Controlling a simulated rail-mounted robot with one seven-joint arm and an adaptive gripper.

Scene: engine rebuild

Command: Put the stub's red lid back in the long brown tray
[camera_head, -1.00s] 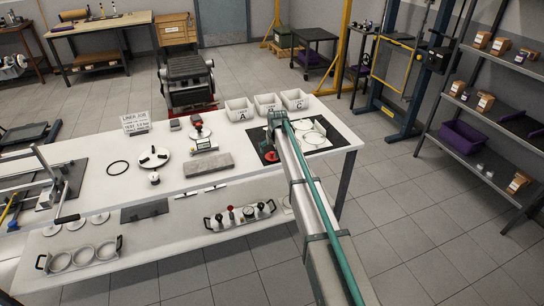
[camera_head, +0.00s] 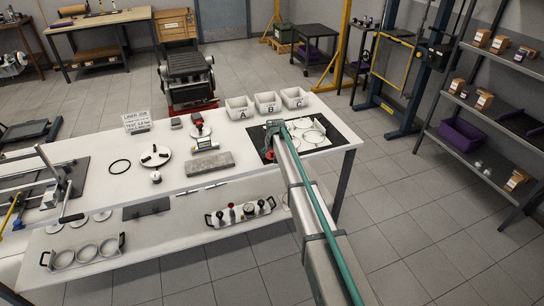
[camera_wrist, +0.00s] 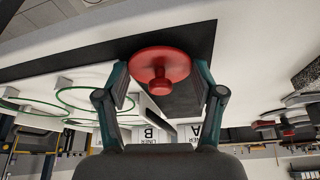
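The red lid (camera_wrist: 160,68), a round disc with a small knob facing my gripper, shows in the wrist view between my fingertips. In the head view only a small piece of the red lid (camera_head: 268,155) shows beside the fingers, over the black mat. My gripper (camera_wrist: 162,82) has its fingers wide apart, one on each side of the lid. The rim lies close to the finger pads; I cannot tell whether it touches them. The knob sits clear of both fingers. My arm hides much of this spot in the head view. I cannot make out the long brown tray.
The black mat (camera_head: 340,134) carries pale rings (camera_head: 312,137) right of my gripper. Bins A (camera_head: 240,108), B (camera_head: 267,103) and C (camera_head: 294,97) stand behind it. A gauge rack (camera_head: 240,213) is on the lower shelf.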

